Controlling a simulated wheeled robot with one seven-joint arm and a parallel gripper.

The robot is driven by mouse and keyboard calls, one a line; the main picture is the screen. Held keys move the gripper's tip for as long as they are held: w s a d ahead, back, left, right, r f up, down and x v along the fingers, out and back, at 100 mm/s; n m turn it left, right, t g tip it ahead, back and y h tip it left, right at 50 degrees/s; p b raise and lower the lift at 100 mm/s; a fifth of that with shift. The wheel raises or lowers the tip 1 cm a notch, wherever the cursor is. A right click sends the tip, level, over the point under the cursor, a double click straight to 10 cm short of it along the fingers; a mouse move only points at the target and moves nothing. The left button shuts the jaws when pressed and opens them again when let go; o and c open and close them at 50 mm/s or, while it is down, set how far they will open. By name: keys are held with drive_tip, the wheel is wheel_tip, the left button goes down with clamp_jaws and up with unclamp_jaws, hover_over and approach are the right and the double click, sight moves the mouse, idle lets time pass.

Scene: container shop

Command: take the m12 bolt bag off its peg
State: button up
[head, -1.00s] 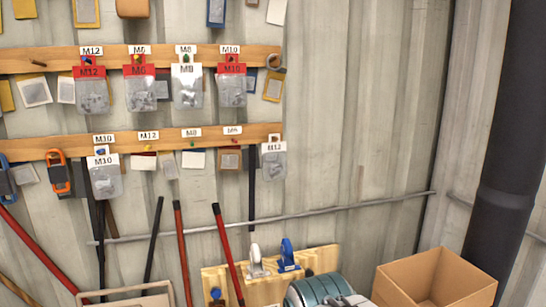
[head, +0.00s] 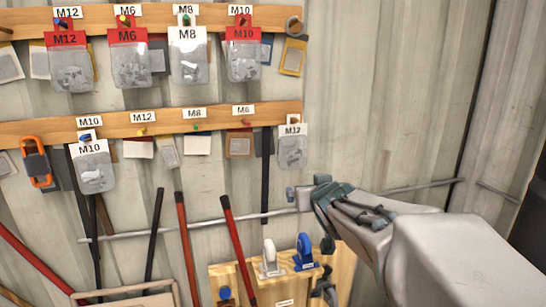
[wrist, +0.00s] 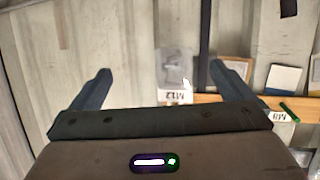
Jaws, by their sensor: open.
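Two bags read M12. One, clear with a white header (head: 292,146), hangs at the right end of the lower rail. The other has a red header (head: 70,62) and hangs at the far left of the upper rail. In the head view my gripper (head: 306,189) is below and slightly right of the white-header bag, apart from it. In the wrist view, which is upside down, this bag (wrist: 174,70) shows between the spread fingers, with nothing held. Its peg is not clearly visible.
Red-header M6 (head: 128,58) and M10 (head: 243,54) bags and a white-header M8 bag (head: 188,58) hang above. A white-header M10 bag (head: 92,166) hangs lower left. A dark bar (head: 266,170) hangs close left of the lower M12 bag. The wall to its right is bare.

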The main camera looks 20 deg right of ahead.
drive_tip(key=w+d+r+n+t+y, duration=0.2)
drive_tip(key=w+r+t, duration=0.2)
drive_tip(key=w+r, duration=0.15)
drive_tip(key=y+p, duration=0.1)
drive_tip(key=p, duration=0.2)
approach(293, 135)
drive_tip(key=w, duration=0.5)
drive_tip(key=w+f, duration=0.1)
drive_tip(key=w, duration=0.2)
drive_tip(key=shift+w+d, duration=0.1)
drive_tip(key=shift+w, duration=0.15)
drive_tip(key=c, duration=1)
drive_tip(key=shift+r, duration=0.4)
drive_tip(key=shift+s, duration=0.15)
